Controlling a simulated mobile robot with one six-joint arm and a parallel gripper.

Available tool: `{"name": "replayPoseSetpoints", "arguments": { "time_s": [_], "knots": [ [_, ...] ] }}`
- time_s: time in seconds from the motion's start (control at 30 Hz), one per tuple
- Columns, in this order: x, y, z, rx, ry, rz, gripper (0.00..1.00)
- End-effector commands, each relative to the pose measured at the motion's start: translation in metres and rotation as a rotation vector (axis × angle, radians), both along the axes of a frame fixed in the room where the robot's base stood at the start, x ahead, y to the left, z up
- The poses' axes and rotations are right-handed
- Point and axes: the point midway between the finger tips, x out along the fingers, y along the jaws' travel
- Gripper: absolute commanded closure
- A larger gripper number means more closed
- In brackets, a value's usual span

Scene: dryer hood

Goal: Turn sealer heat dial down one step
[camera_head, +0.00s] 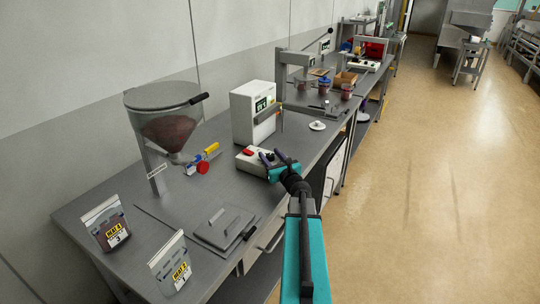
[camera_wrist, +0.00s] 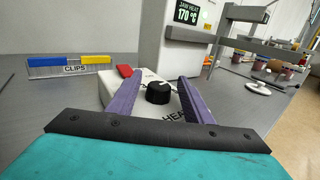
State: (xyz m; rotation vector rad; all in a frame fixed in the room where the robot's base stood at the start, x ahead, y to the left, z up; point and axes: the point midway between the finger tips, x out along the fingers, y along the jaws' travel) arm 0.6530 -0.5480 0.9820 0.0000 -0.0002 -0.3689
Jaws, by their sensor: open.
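The heat dial (camera_wrist: 158,92) is a black round knob with a pale pointer mark, on top of a white control box (camera_wrist: 113,88) marked HEAT. My gripper (camera_wrist: 160,84) is open, with one purple finger on each side of the dial in the wrist view. I cannot tell whether the fingers touch it. In the head view my gripper (camera_head: 274,157) is over the control box (camera_head: 248,158) and hides the dial. The white sealer (camera_head: 254,112) stands behind the box. Its display (camera_wrist: 188,13) reads JAW HEAT 170 °C.
A red button (camera_wrist: 125,71) sits on the box, left of the dial. A clip holder (camera_wrist: 70,67) stands to the left. The aisle floor (camera_head: 440,180) is clear.

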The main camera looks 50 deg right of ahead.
Motion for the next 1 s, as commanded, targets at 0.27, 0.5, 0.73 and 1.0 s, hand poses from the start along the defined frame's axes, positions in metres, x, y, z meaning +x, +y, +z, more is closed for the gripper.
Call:
{"name": "replayPoseSetpoints", "arguments": {
  "time_s": [0.27,0.5,0.73,1.0],
  "knots": [
    [0.0039,-0.0010,-0.0003,0.000,0.000,0.000,0.54],
    [0.0039,-0.0005,-0.0003,0.000,0.000,0.001,0.69],
    [0.0040,-0.0006,-0.0002,0.000,0.000,0.001,0.95],
    [0.0042,-0.0011,0.0002,0.000,0.001,0.022,0.95]
  ]
}}
